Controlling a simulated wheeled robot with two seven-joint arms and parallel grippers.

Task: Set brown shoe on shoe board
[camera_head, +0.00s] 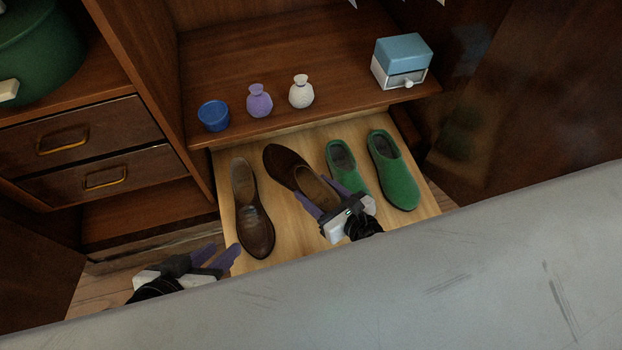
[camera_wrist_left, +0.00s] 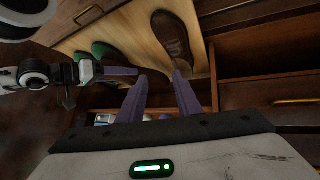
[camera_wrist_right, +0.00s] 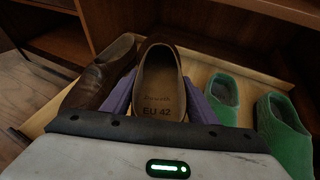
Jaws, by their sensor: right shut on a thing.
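Two brown shoes are on the pale wooden shoe board (camera_head: 287,228). The left brown shoe (camera_head: 252,212) lies along the board's left side with its toe toward the front. The other brown shoe (camera_head: 287,165) points its toe to the back left. My right gripper (camera_head: 328,202) is shut on this second shoe at its heel end; in the right wrist view its fingers flank the shoe (camera_wrist_right: 158,85), whose insole reads EU 42. Whether its sole touches the board is hidden. My left gripper (camera_head: 222,257) is empty, its fingers apart, near the board's front left corner.
Green shoes (camera_head: 393,172) (camera_head: 346,168) stand on the board's right side. The shelf above holds a blue cup (camera_head: 213,115), a purple vase (camera_head: 259,100), a white vase (camera_head: 301,92) and a blue-topped box (camera_head: 402,60). Drawers (camera_head: 85,140) are at left.

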